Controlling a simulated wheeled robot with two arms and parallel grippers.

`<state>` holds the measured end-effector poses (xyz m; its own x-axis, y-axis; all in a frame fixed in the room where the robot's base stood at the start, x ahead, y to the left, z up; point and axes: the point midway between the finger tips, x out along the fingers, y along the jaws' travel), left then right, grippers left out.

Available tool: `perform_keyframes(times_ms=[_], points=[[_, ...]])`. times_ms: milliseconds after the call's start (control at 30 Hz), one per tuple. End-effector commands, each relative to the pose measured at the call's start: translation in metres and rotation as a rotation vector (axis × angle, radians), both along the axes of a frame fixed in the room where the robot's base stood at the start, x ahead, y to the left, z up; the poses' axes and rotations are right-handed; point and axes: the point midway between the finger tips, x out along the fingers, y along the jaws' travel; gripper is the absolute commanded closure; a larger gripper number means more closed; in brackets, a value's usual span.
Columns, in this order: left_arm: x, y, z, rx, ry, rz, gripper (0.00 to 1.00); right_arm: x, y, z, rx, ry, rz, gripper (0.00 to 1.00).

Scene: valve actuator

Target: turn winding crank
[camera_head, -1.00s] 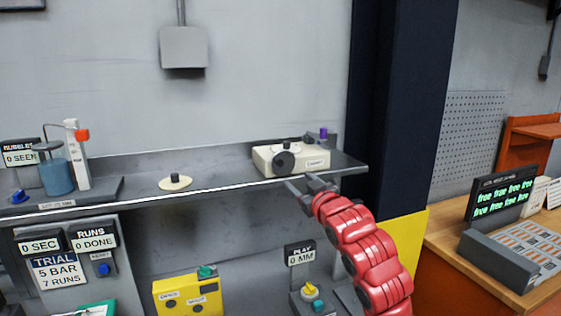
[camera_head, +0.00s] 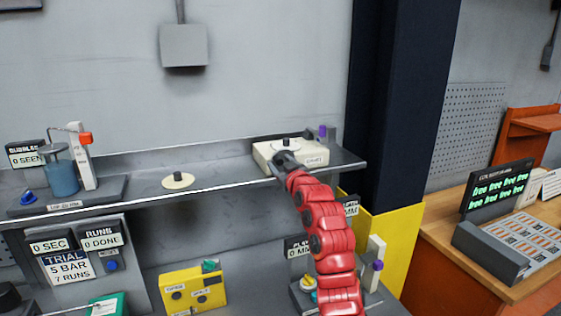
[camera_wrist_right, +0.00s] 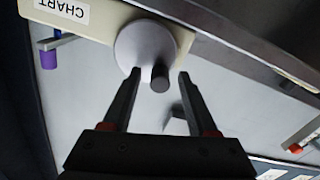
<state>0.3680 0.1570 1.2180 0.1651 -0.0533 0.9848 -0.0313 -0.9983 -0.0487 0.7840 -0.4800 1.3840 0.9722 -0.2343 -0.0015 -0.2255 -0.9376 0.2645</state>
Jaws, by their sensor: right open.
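A cream box labelled CHART (camera_head: 312,159) sits on the grey shelf at the right, and it also shows in the right wrist view (camera_wrist_right: 95,20). In the right wrist view the gripper (camera_wrist_right: 160,74) is open, with one finger on each side of the handle. I cannot tell whether either finger touches it. My left gripper is not in view.
The shelf edge (camera_head: 130,202) runs just below the box. A purple-topped item (camera_head: 323,131) stands behind the box. A cream disc with a black knob (camera_head: 178,181) lies left on the shelf. A yellow box (camera_head: 192,288) is below. Bare shelf lies between disc and box.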

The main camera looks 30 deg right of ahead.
Motion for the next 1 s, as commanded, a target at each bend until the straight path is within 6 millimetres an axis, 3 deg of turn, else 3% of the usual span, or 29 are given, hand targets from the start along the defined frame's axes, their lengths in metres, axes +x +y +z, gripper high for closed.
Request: perform_keyframes(times_ms=[233, 567, 767, 1000], points=[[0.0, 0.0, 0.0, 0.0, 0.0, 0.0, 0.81, 0.0, 0.0, 0.0, 0.0, -0.001, 0.0, 0.43], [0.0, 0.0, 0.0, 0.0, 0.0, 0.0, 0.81, 0.0, 0.0, 0.0, 0.0, -0.001, 0.0, 1.0], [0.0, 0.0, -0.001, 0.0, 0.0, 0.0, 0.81, 0.0, 0.0, 0.0, 0.002, -0.003, 0.001, 1.0], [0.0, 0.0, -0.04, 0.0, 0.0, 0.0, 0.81, -0.001, -0.003, -0.002, 0.136, -0.042, 0.0, 1.0]])
